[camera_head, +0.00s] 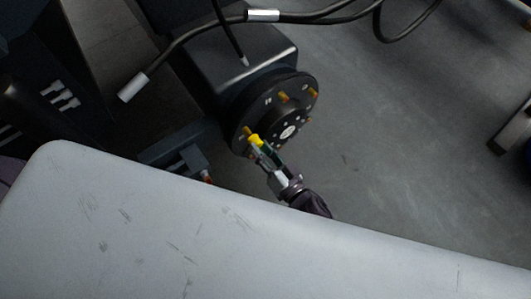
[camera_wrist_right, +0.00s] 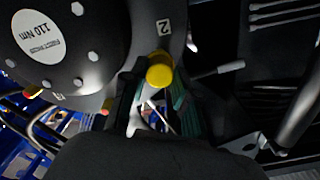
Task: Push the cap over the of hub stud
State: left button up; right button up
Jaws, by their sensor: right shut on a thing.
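The yellow cap (camera_head: 255,140) is held at the tips of my right gripper (camera_head: 262,151), close in front of the lower left part of the black wheel hub (camera_head: 243,115). In the right wrist view the cap (camera_wrist_right: 160,72) sits between the two fingers of the gripper (camera_wrist_right: 158,90), near the number 2 on the hub (camera_wrist_right: 120,20). Whether the cap touches a stud cannot be told. Brass-coloured studs (camera_head: 284,97) stick out around the hub face. My left gripper is not in view.
A large pale panel (camera_head: 150,220) with scratches fills the foreground. Dark cables (camera_head: 330,18) run above the hub. A dark metal housing (camera_head: 235,55) stands behind it. Grey floor (camera_head: 410,130) lies open to the right.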

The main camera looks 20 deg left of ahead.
aim_at(254, 141)
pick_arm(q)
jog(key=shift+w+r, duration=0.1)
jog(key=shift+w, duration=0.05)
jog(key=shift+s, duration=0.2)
pick_arm(e)
jog(key=shift+w+a, duration=0.1)
jog(key=shift+a, duration=0.1)
jog(key=shift+x, duration=0.9)
jog(key=shift+w+a, duration=0.25)
jog(key=shift+w, duration=0.05)
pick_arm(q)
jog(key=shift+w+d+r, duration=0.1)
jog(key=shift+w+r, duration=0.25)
pick_arm(e)
jog(key=shift+a, duration=0.1)
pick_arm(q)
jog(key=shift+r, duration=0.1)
pick_arm(e)
jog(key=shift+w+a, duration=0.15)
